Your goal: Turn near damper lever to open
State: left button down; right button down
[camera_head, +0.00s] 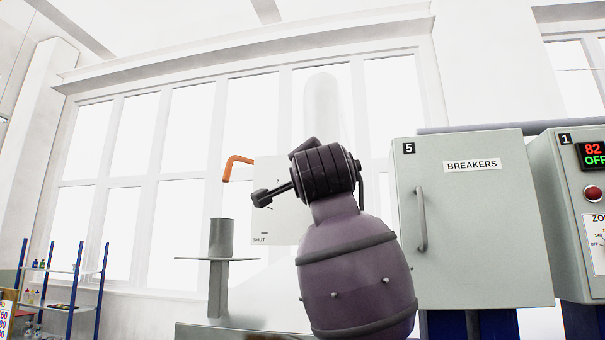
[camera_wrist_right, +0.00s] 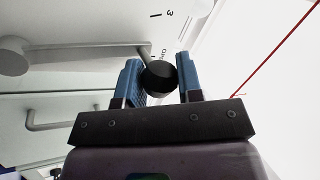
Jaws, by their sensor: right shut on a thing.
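The damper lever (camera_wrist_right: 85,59) is a grey bar in the right wrist view. It runs right from a round hub (camera_wrist_right: 12,56) to a black knob (camera_wrist_right: 158,78). My right gripper (camera_wrist_right: 160,74) is shut on this knob, with one blue finger on each side. Small lettering on the white plate by the knob is partly covered and starts with "OP"; a "3" and a tick mark are near it. In the head view the white damper plate (camera_head: 265,225) reads "SHUT" at its lower left. My purple right arm hides much of the plate's right side. My left gripper is not in view.
An orange bent handle (camera_head: 238,160) sticks out at the plate's upper left. A grey breaker cabinet (camera_head: 480,230) stands right of my arm, with a panel (camera_head: 575,215) beyond it. A grey post with a disc (camera_head: 220,259) and a blue shelf rack (camera_head: 70,285) are at left.

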jog(key=m, duration=0.1)
jog(key=d+m+h, duration=0.1)
jog(key=shift+s+d+r+m+h, duration=0.1)
jog(key=shift+s+d+m+h, duration=0.15)
jog(key=shift+d+m+h, duration=0.05)
dwell(0.3)
jog(key=c, duration=1.1)
grip_release()
jog(key=o, duration=0.3)
jog(key=shift+s+d, duration=0.1)
jog(key=shift+d, duration=0.1)
jog(key=shift+a, duration=0.1)
